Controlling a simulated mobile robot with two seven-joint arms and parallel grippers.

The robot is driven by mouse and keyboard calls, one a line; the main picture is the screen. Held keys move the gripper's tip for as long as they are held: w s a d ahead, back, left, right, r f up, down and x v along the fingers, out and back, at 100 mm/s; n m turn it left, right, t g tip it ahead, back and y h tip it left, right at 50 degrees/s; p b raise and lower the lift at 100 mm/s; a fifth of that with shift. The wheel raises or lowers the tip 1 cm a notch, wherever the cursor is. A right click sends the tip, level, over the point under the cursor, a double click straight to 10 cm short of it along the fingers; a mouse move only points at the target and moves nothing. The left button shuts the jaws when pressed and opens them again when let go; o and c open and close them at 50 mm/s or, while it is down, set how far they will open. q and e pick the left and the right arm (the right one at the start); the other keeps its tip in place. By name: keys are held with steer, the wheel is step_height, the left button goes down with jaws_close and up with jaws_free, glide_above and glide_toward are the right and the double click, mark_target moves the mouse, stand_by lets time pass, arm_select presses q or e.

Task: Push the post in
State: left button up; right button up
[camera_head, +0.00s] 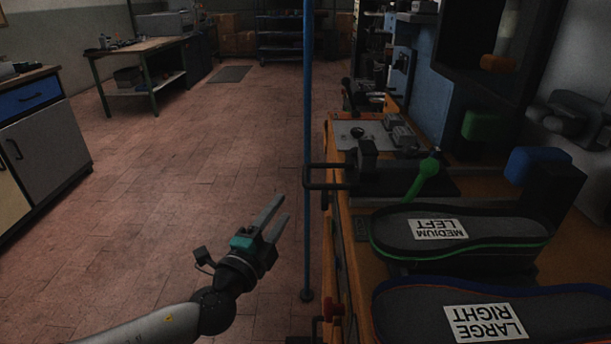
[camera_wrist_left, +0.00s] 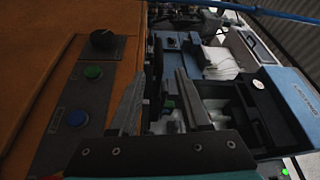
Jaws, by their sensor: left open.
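A thin blue upright post (camera_head: 307,120) rises from a round foot on the floor, in front of the workbench's left side. A dark bracket (camera_head: 326,176) sticks out from the bench edge beside it. I cannot tell which part the task calls the post. My left gripper (camera_head: 285,205) is open and empty, left of the blue post and apart from it, with its fingers pointing up and right. In the left wrist view its two fingers (camera_wrist_left: 158,85) are spread, with machine parts beyond them. My right gripper is not in view.
Two shoe forms, marked medium left (camera_head: 395,240) and large right (camera_head: 400,315), lie on the bench at right. A green-handled lever (camera_head: 424,178) stands behind them. The wrist view shows a panel with a black knob (camera_wrist_left: 103,40), green button (camera_wrist_left: 93,72) and blue button (camera_wrist_left: 77,118). Open floor lies left.

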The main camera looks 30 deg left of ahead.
mark_target(305, 172)
arm_select(q)
steer(key=w, duration=0.8)
steer(key=w+b, duration=0.1)
steer(key=w, duration=0.3)
steer(key=shift+w+a+r, duration=0.15)
steer(key=shift+a+r, duration=0.2)
steer(key=shift+a, duration=0.05)
steer(key=shift+w, duration=0.7)
steer(key=shift+w+r, duration=0.1)
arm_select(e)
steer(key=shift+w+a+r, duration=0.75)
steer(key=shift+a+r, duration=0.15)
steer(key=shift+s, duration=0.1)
arm_select(q)
steer(key=c, duration=0.6)
jaws_close()
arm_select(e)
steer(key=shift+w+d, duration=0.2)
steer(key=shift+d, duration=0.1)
